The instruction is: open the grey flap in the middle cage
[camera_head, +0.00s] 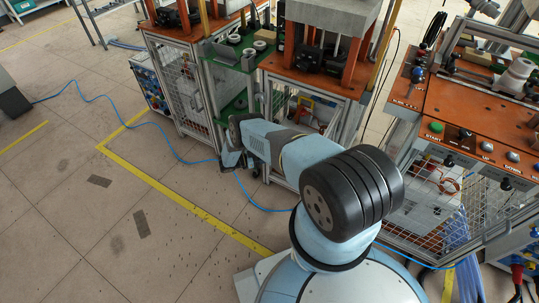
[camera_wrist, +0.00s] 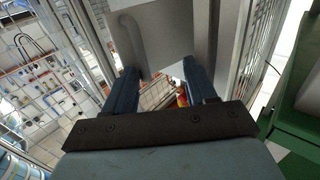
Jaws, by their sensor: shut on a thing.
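The grey flap (camera_wrist: 172,38) fills the upper middle of the wrist view, with a curved grey bar handle (camera_wrist: 131,38) on its left side. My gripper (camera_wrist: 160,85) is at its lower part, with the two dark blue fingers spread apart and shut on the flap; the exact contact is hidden. In the head view, my arm reaches to the middle cage (camera_head: 345,93), and my gripper (camera_head: 231,158) is low at its front left. My own arm hides much of that cage front, and I cannot make out the flap there.
A mesh cage (camera_head: 190,90) stands to the left, and a green shelf (camera_head: 236,56) lies between it and the middle cage. A control station (camera_head: 470,125) stands on the right. A blue cable (camera_head: 150,122) crosses the floor. The floor at left is mostly clear.

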